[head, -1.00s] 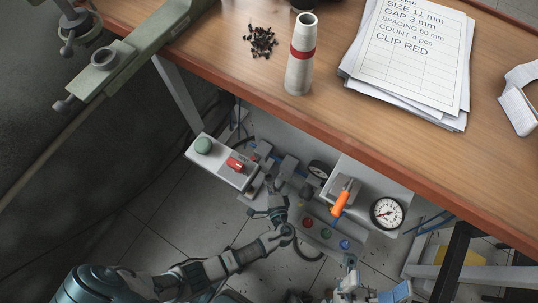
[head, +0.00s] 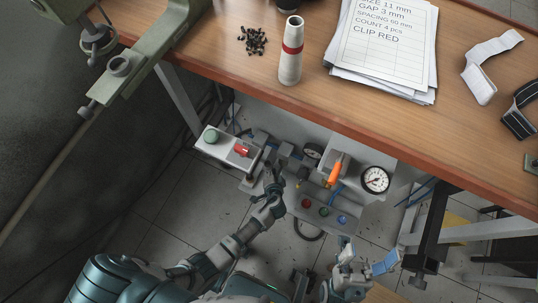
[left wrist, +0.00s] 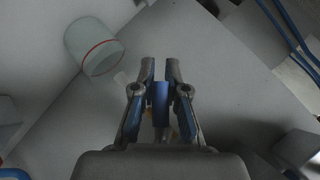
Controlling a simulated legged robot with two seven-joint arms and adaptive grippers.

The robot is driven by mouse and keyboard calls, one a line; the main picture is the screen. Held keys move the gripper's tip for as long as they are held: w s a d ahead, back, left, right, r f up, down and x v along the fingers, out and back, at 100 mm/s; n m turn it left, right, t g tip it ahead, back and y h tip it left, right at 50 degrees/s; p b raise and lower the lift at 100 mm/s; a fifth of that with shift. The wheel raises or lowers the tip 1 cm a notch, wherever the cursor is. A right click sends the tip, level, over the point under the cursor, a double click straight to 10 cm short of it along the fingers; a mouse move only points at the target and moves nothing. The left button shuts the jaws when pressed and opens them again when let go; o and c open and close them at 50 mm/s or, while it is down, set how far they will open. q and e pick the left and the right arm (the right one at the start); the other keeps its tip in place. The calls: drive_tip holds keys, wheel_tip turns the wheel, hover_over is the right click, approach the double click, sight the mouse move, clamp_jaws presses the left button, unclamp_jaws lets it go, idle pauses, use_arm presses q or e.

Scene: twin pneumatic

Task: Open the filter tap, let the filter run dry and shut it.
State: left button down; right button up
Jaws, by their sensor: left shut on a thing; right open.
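In the head view, my left gripper (head: 270,184) reaches under the bench to the pneumatic unit. In the left wrist view its two fingers (left wrist: 160,72) are shut on a small blue piece (left wrist: 161,96), which looks like the filter tap. A pale cup with a red ring (left wrist: 98,46), perhaps the filter bowl, is up and left of the fingers. The tap is hidden in the head view, and I cannot tell whether it is turned open. My right gripper (head: 366,264) is open and empty, right of and below the unit's coloured buttons.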

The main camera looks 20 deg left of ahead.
use_arm(q)
drive_tip(key=shift+w+d+h, duration=0.1)
drive_tip(key=shift+d+h, duration=0.2)
idle(0.4)
drive_tip(key=c, duration=1.4)
unclamp_jaws()
drive_tip(key=shift+o, duration=0.2)
drive_tip(key=v, duration=1.2)
